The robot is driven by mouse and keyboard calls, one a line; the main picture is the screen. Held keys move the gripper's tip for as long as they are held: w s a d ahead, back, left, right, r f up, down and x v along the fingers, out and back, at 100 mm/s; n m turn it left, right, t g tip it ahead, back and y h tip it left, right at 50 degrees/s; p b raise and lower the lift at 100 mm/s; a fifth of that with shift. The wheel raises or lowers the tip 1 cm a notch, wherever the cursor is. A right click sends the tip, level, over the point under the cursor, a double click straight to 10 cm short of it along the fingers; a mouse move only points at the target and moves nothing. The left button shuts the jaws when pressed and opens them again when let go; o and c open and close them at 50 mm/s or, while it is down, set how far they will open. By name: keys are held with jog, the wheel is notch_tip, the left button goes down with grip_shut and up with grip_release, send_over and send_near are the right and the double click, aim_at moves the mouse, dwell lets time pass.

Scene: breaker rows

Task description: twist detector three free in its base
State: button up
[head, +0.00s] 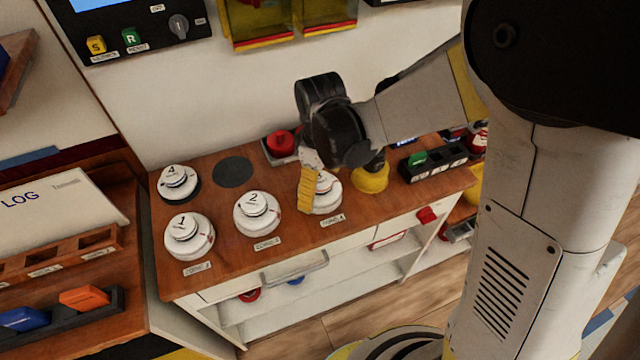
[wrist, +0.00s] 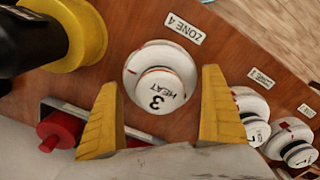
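Detector three (wrist: 160,80) is a round white unit marked "3 HEAT", seated on the wooden bench top beside a "ZONE 4" label (wrist: 184,28). It is partly hidden behind my gripper in the head view (head: 327,190). My gripper (wrist: 160,84) is open, with one yellow finger on each side of the detector in the wrist view. Gaps show between the fingers and the detector there, so neither appears to touch it. In the head view my gripper (head: 308,188) is over the detector's left side.
Detectors one (head: 190,236), two (head: 257,213) and four (head: 179,182) stand to the left on the bench. A red button (head: 281,142) is behind, and a yellow-based black object (head: 371,179) is close on the right. An empty dark disc (head: 233,172) lies behind detector two.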

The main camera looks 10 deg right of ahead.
aim_at(320, 178)
notch_tip(320, 178, up, 12)
jog(key=s+d+r+m+t, duration=0.3)
jog(key=s+d+m+t, duration=0.4)
jog(key=s+d+m, duration=0.3)
jog(key=d+m, duration=0.1)
jog(key=d, duration=0.2)
jog(key=shift+s+d+r, duration=0.25)
jog(key=shift+s, duration=0.15)
